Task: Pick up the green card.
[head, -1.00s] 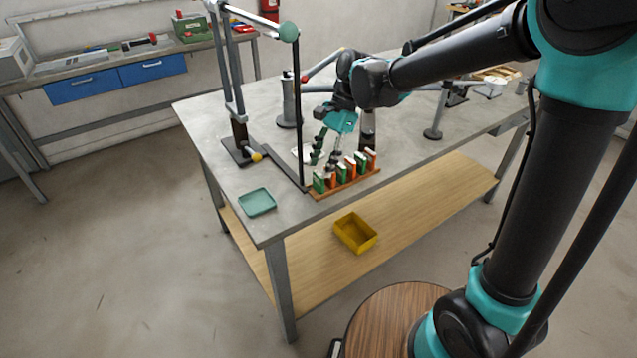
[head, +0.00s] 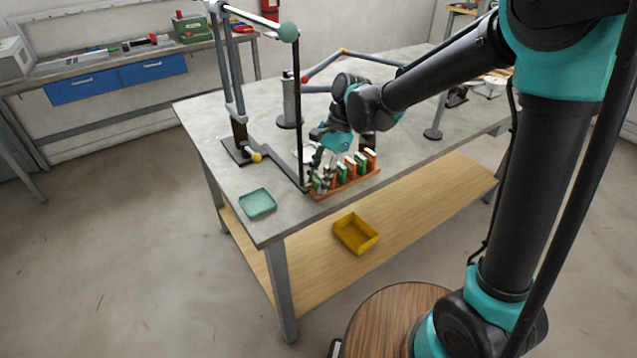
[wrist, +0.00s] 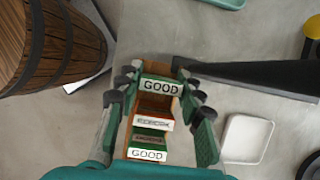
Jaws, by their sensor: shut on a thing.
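A wooden rack (head: 348,187) near the front edge of the table holds a row of upright green and orange cards. My gripper (head: 320,180) is down at the row's left end. In the wrist view, my gripper (wrist: 158,80) is shut on the end green card (wrist: 160,87), whose white label reads GOOD. Its fingertips are at the card's two side edges. Behind it stand an orange card (wrist: 153,122) and another green card (wrist: 148,155) also labelled GOOD, between the fingers but nearer the palm. Whether the held card is still seated in the rack is hidden.
A black upright post (head: 297,115) of a grey frame with a green ball (head: 288,32) stands close left of my gripper. A teal tray (head: 258,202) lies at the table's front left corner. A white tray (wrist: 247,139) and a wooden barrel (wrist: 45,45) flank my gripper.

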